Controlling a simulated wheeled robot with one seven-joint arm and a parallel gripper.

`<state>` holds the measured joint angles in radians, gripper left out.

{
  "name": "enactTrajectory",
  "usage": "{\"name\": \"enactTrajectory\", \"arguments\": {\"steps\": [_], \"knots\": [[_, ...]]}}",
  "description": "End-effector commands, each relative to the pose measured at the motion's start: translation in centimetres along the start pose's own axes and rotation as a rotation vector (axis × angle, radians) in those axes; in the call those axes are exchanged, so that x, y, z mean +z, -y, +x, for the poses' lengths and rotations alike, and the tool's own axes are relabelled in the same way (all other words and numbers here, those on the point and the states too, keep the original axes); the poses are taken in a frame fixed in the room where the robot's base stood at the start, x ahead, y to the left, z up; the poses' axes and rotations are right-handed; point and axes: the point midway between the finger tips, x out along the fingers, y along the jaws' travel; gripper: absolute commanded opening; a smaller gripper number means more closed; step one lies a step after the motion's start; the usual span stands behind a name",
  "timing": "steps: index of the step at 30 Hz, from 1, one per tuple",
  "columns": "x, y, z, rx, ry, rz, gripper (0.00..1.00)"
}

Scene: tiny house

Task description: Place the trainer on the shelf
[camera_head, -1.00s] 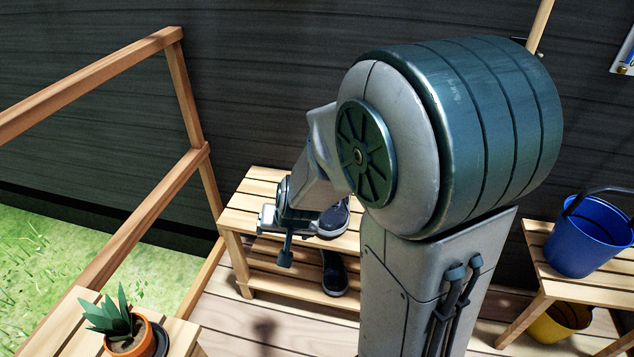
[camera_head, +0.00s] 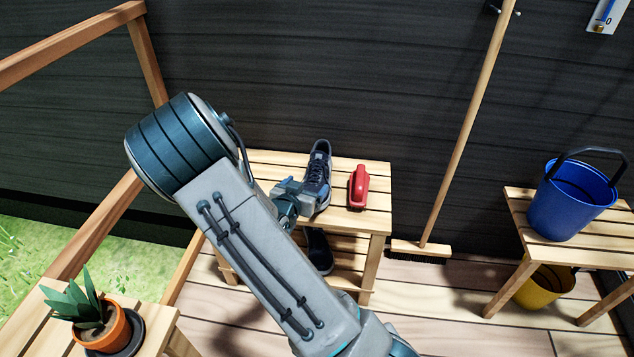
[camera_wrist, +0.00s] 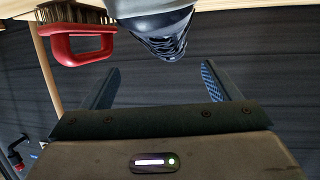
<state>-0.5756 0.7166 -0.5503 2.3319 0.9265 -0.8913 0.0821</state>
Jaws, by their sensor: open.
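The trainer (camera_head: 317,172), dark blue-grey with laces, rests on the top slats of the wooden shelf (camera_head: 375,220), its far end near the wall. In the wrist view part of the trainer (camera_wrist: 148,20) shows at the top, with dark laces, beyond the fingers. My gripper (camera_head: 303,190) is at the trainer's left side, near its close end. In the wrist view my gripper (camera_wrist: 158,88) has its two fingers wide apart with nothing between them. In the head view my arm hides the shelf's left part. I cannot tell whether a finger touches the trainer.
A red-handled brush (camera_head: 359,186) lies right of the trainer; it also shows in the wrist view (camera_wrist: 75,45). A dark boot (camera_head: 319,252) is on the lower level. A broom (camera_head: 465,130) leans on the wall. A blue bucket (camera_head: 570,200) and potted plant (camera_head: 105,325) stand at the sides.

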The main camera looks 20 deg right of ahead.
Motion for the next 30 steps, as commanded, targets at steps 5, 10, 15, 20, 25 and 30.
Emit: {"name": "enactTrajectory", "arguments": {"steps": [5,10,15,20,25,30], "knots": [[0.2,0.0,3.3,0.000,0.000,0.001,0.82],[0.2,0.1,4.4,-0.002,0.002,-0.001,0.82],[0.5,0.3,6.5,-0.001,0.000,0.001,0.82],[0.5,0.5,8.8,-0.001,0.001,0.001,0.82],[0.3,0.5,9.6,-0.002,0.002,-0.001,0.82],[0.2,0.6,9.6,-0.003,0.002,-0.001,0.82]]}}
